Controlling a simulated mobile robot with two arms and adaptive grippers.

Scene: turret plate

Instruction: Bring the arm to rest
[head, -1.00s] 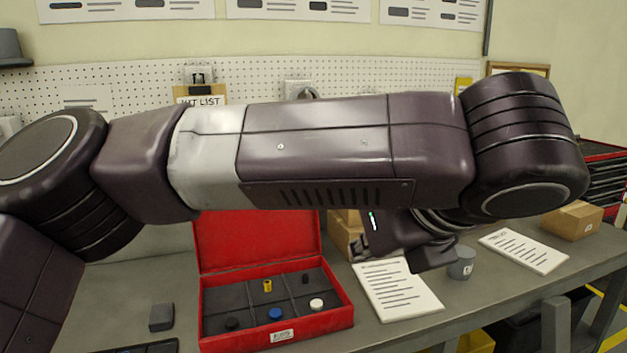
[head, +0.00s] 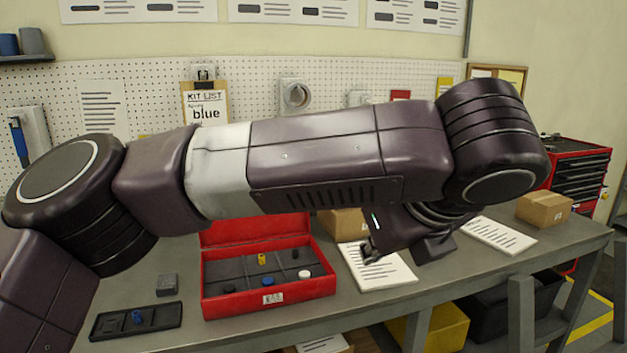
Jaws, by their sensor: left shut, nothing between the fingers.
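My left arm stretches across the middle of the head view, from the lower left to an elbow at the right. Its forearm folds back under it, and my left gripper (head: 370,249) hangs over the bench near a printed sheet. The gripper is shut and empty, small and partly dark in the picture. It is apart from the open red case (head: 325,287) to its left. The case holds a yellow piece, a blue piece, a white piece and dark pieces in its compartments. The arm hides part of the case's lid. My right gripper is out of view.
Cardboard boxes (head: 545,207) and sheets (head: 498,235) lie on the right. A pegboard (head: 255,75) with a kit list reading "blue" stands behind.

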